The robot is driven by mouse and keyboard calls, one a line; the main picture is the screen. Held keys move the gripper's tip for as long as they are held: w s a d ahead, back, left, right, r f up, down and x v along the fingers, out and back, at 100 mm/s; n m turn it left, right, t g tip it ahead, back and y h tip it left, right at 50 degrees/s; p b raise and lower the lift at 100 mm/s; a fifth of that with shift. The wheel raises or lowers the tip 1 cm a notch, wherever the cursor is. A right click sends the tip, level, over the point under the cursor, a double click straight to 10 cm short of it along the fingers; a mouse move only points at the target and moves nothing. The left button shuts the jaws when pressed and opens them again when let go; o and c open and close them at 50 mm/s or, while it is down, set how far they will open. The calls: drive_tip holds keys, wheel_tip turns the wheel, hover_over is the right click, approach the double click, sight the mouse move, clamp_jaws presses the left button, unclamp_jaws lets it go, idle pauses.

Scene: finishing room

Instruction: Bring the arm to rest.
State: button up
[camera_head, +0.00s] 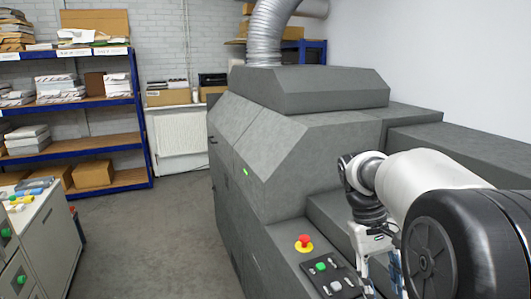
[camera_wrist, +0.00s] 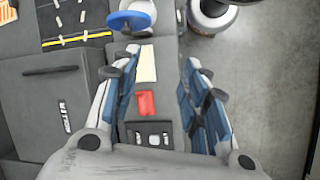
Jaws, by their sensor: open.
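My arm reaches in from the right of the head view, bent at the elbow, with its wrist over the grey machine (camera_head: 265,160). My gripper (camera_head: 378,272) hangs downward there, its tips cut off or hidden at the bottom edge. In the wrist view my gripper (camera_wrist: 160,68) shows its two blue-padded fingers spread wide apart, with nothing held between them. Below the gap lie a red rectangular piece (camera_wrist: 147,104) and a cream strip (camera_wrist: 147,64). I cannot tell how far below the fingers they are.
A control panel with a red emergency button (camera_head: 304,242) sits close left of my gripper. A blue shelf rack (camera_head: 140,120) stands at the back left, a grey cabinet (camera_head: 48,238) at the left edge. The floor (camera_head: 150,235) between cabinet and machine is clear.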

drive_tip(key=s+a+f+t+y+b, duration=0.1)
drive_tip(key=s+a+f+t+b, duration=0.1)
drive_tip(key=s, duration=0.4)
drive_tip(key=s+a+f+t+y+b, duration=0.1)
drive_tip(key=s+a+f+t+b, duration=0.1)
drive_tip(key=s, duration=0.4)
drive_tip(key=s+a+f+t+b, duration=0.2)
drive_tip(key=s+a+t+b, duration=0.1)
drive_tip(key=s+a, duration=0.3)
drive_tip(key=shift+s+f+t+y, duration=0.4)
drive_tip(key=shift+s+t, duration=0.1)
drive_tip(key=shift+t, duration=0.2)
drive_tip(key=shift+c, duration=0.9)
